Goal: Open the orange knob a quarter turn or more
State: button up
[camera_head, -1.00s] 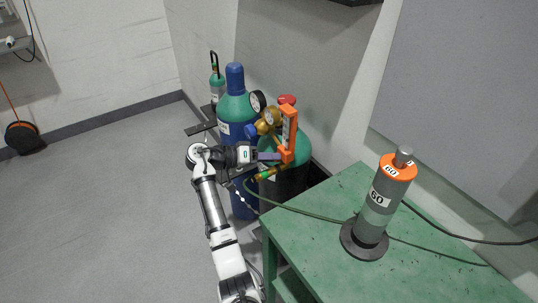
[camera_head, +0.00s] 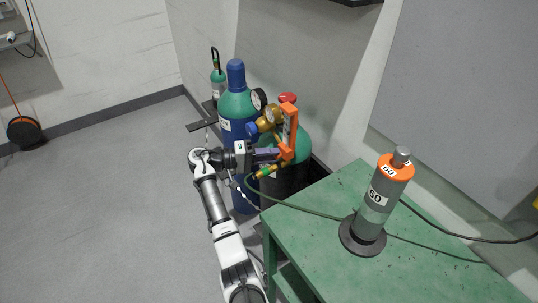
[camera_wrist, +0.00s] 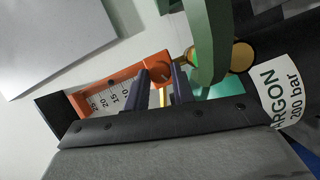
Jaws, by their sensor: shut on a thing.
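The orange knob (camera_wrist: 161,68) sits at the lower end of an orange flowmeter body with a numbered scale (camera_wrist: 108,98). In the head view the orange flowmeter (camera_head: 289,128) stands upright beside the brass regulator. My gripper (camera_wrist: 161,75) is shut on the knob, with one dark finger on each side of it. In the head view my gripper (camera_head: 278,154) reaches the flowmeter's lower end from the left. The knob itself is mostly hidden by the fingers there. Its turn angle cannot be read from these views.
A tall blue and green cylinder (camera_head: 238,103) stands close behind my gripper. The brass regulator (camera_head: 272,115) sits near the flowmeter. A green hose (camera_head: 305,210) runs across the green table (camera_head: 440,255). A grey cylinder with an orange top (camera_head: 378,200) stands on it.

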dwell(0.3)
jog(key=o, duration=1)
